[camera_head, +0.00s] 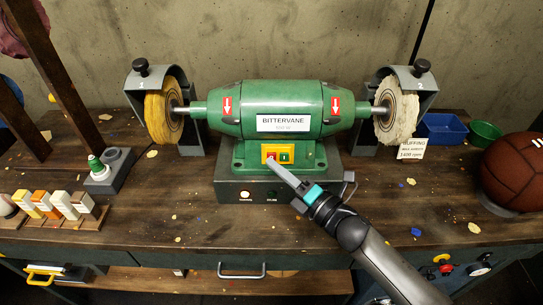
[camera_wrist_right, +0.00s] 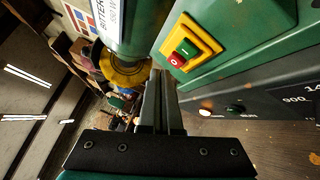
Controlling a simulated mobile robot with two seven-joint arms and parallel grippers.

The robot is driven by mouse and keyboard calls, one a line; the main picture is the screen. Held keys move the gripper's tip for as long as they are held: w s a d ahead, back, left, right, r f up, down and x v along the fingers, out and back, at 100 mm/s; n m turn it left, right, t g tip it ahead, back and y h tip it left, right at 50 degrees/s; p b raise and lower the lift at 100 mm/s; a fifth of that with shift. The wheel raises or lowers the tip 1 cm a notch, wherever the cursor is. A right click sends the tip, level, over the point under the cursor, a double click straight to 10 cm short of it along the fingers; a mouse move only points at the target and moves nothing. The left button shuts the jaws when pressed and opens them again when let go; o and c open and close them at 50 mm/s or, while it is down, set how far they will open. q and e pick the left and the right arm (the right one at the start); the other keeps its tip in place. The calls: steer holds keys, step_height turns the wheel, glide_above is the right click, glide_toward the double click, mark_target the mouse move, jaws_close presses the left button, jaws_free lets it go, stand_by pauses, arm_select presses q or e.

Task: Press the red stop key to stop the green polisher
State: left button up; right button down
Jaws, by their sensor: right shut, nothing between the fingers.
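The green polisher (camera_head: 281,112) stands on the wooden bench with a yellow wheel (camera_head: 159,116) at its left and a white wheel (camera_head: 397,117) at its right. A yellow switch plate (camera_head: 289,147) on its front carries the red stop key (camera_wrist_right: 176,60) and a green key (camera_head: 284,157). My right gripper (camera_head: 272,162) is shut and empty, its tips right by the red key in the head view. In the right wrist view its fingers (camera_wrist_right: 160,75) leave the red key uncovered, marked "0". I cannot tell whether they touch the plate. My left gripper is out of view.
On the grey base, a pale lamp (camera_head: 245,195) looks lit and a green one (camera_head: 271,194) looks dark. A brown ball (camera_head: 514,172), a blue tray (camera_head: 442,128) and a green bowl (camera_head: 485,132) stand at right. Wax bars (camera_head: 62,205) sit at left.

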steer(key=s+p, duration=0.1)
steer(key=s, duration=0.1)
steer(key=s+r+p, duration=0.1)
steer(key=s, duration=0.1)
steer(key=shift+s, duration=0.4)
stand_by(0.6)
